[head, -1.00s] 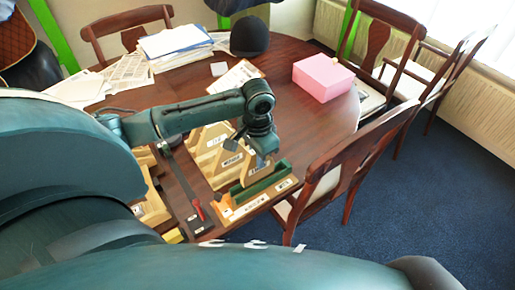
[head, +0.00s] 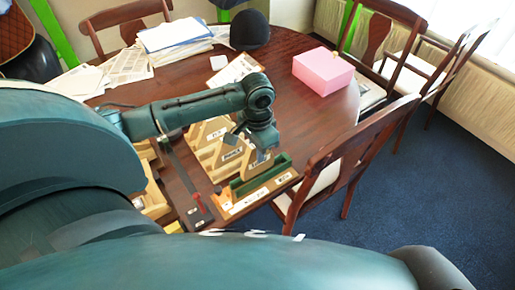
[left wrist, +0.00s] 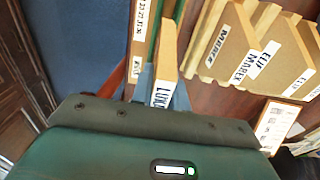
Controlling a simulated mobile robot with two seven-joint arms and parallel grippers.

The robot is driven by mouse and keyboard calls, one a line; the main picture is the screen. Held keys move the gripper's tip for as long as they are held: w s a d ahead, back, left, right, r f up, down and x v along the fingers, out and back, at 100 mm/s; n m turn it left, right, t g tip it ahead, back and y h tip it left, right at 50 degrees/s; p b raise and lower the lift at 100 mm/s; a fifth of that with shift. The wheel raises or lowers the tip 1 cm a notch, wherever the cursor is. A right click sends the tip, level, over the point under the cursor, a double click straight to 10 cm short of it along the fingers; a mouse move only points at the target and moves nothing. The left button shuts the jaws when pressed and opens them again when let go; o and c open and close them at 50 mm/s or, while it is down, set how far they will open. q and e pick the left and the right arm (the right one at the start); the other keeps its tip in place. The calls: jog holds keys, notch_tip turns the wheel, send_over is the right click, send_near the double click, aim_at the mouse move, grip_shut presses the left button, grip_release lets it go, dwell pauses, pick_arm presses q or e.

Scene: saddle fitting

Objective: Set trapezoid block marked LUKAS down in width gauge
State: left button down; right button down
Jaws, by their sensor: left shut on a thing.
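My left gripper (head: 262,158) is shut on the tan trapezoid block marked LUKAS (left wrist: 166,55), whose label faces up in the left wrist view. In the head view the gripper largely hides the block. The width gauge appears to be the green channel (head: 270,183) on a wooden base with white labels. It also shows in the left wrist view as a labelled wooden strip (left wrist: 138,30) with green along its edge. The block is over or at the channel; I cannot tell whether it touches. My right gripper is not in view.
Several labelled tan blocks (head: 231,154) stand in a row beside the gauge; one reads MAREK (left wrist: 240,62). A dark strip with a red part (head: 197,199) lies left of the gauge. A pink box (head: 323,71) stands farther back. A chair (head: 345,150) is close to the table's right edge.

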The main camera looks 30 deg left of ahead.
pick_arm(q)
jog(key=shift+f, duration=2.2)
dwell(1.7)
jog(key=c, duration=0.9)
grip_release()
jog(key=shift+r, duration=2.5)
jog(key=shift+r, duration=1.5)
